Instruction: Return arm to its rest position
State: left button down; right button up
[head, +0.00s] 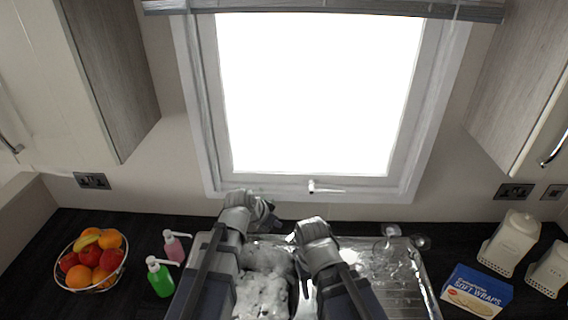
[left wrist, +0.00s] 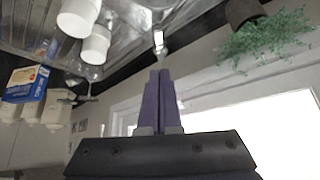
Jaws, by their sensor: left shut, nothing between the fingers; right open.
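My left gripper (head: 266,214) is above the back of the sink, close to the wall under the window. In the left wrist view its two dark fingers (left wrist: 162,100) lie side by side, shut with nothing between them. My right gripper (head: 293,238) is just to the right of it, over the sink area and open. I see nothing held in it. My forearms cover part of the sink and its edges.
White foam fills the sink (head: 262,296); a metal drainer (head: 404,285) lies to its right. Left are a fruit bowl (head: 93,288), a green bottle (head: 160,278) and a pink bottle (head: 174,247). Right are a blue box (head: 477,292) and white canisters (head: 511,243). A plant (left wrist: 265,35) shows too.

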notch_tip(320, 180, down, 14)
jog(key=b, duration=1.4)
jog(key=shift+f, duration=0.1)
pick_arm(q)
jog(key=s+f+n+g+y, duration=0.3)
jog(key=s+f+g+y, duration=0.2)
jog(key=s+f, duration=1.2)
jog(key=shift+s+a+f+g, duration=0.2)
jog(key=shift+s+f+g, duration=0.25)
jog(key=shift+s, duration=0.6)
jog(key=shift+a, duration=0.1)
pick_arm(e)
jog(key=shift+a, duration=0.1)
